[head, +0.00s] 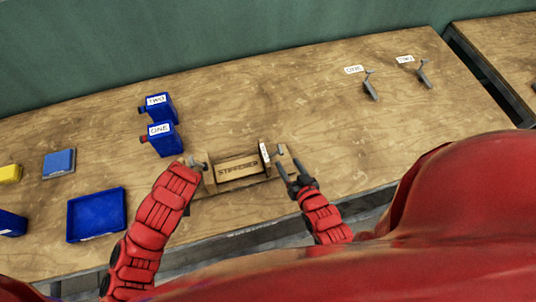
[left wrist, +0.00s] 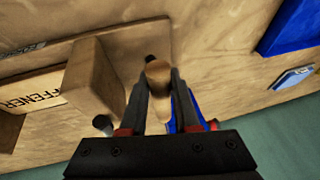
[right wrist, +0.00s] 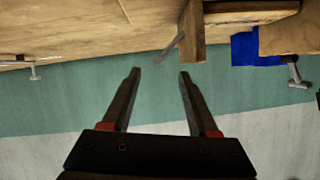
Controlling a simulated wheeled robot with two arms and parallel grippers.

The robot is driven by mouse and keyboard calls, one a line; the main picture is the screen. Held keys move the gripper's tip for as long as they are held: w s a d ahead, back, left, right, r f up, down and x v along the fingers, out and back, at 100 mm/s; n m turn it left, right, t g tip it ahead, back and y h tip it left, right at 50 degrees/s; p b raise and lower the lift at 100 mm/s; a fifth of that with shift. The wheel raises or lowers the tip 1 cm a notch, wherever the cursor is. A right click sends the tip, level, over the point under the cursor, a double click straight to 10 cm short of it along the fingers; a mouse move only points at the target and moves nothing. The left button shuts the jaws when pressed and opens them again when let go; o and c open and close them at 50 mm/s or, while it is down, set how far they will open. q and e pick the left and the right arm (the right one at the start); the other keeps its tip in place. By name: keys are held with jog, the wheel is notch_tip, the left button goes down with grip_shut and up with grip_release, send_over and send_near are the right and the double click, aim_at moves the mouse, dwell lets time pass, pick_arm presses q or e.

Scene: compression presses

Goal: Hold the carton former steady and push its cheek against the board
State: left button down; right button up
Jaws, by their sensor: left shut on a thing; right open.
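The wooden carton former stands near the table's front edge, its left block (head: 209,179) and right cheek (head: 265,154) on either side of a board marked STIFFENER (head: 238,168). A gap between cheek and board cannot be judged. My left gripper (head: 197,163) is shut on an upright, round wooden handle (left wrist: 158,75) beside the left block, which also shows in the left wrist view (left wrist: 96,76). My right gripper (head: 289,177) is open and empty, just right of the former. In the right wrist view, its fingers (right wrist: 160,74) are apart, below a grey rod (right wrist: 173,47) near a wooden panel (right wrist: 192,23).
Blue containers labelled TWO (head: 161,106) and ONE (head: 164,139) stand behind left. A blue tray (head: 97,213) lies at left. Grey tools stand at back right beside labels ONE (head: 354,69) and TWO (head: 404,59). The table (head: 300,95) is clear behind the former.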

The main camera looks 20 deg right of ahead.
dwell(0.3)
pick_arm(q)
jog(key=c, duration=0.6)
grip_release()
jog(key=shift+o, duration=0.2)
